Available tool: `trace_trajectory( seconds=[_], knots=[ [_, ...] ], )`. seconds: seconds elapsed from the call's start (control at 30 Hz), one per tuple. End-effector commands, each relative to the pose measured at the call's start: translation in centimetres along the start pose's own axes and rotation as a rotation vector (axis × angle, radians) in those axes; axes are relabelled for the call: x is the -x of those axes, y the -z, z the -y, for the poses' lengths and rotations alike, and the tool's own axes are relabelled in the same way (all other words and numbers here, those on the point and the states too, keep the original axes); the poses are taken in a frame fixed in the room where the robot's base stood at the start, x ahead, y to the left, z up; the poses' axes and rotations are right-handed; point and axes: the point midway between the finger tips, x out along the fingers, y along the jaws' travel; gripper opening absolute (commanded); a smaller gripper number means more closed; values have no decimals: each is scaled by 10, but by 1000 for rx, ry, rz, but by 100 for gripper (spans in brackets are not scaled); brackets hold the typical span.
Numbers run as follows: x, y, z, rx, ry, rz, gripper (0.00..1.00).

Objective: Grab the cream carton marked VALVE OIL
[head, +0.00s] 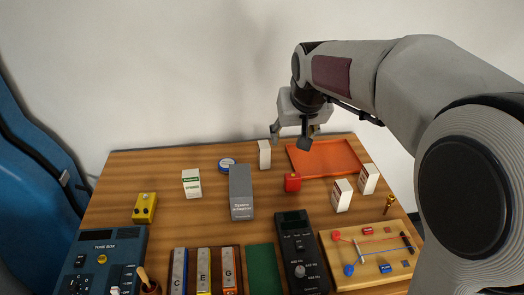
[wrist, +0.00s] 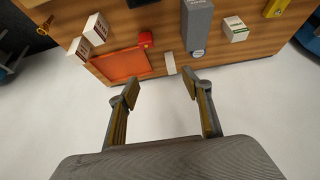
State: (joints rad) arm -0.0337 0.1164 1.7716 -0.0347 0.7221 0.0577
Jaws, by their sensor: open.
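Several pale cartons stand on the wooden table, and I cannot read VALVE OIL on any of them. One slim cream carton (head: 264,154) stands at the back, left of the orange tray; in the wrist view (wrist: 169,63) it shows beyond the gap between my fingertips. Two more pale cartons, one nearer (head: 341,196) and one farther right (head: 368,179), stand at the right with small dark or red print. A white carton with a green band (head: 191,183) stands at the left. My gripper (head: 290,137) is open and empty, above the table's back edge; it also shows in the wrist view (wrist: 161,88).
The orange tray (head: 325,158) is empty. A red block (head: 292,182), tall grey box (head: 241,193), blue-rimmed disc (head: 227,164) and yellow pedal (head: 145,208) stand around. Electronic devices and a wired wooden board (head: 375,250) fill the front. Bare wood lies at the back left.

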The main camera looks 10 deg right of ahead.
Motion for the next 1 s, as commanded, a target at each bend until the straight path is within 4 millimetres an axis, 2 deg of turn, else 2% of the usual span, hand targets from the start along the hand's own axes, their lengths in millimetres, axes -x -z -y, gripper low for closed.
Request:
trace_trajectory(
  seconds=[0.2, 0.5, 1.0],
  knots=[
    [-42, 30, 4, 0, 0, -2, 49],
    [-102, 64, 11, 1, 1, -11, 49],
    [-212, 98, 22, 1, 2, -23, 49]
  ],
)
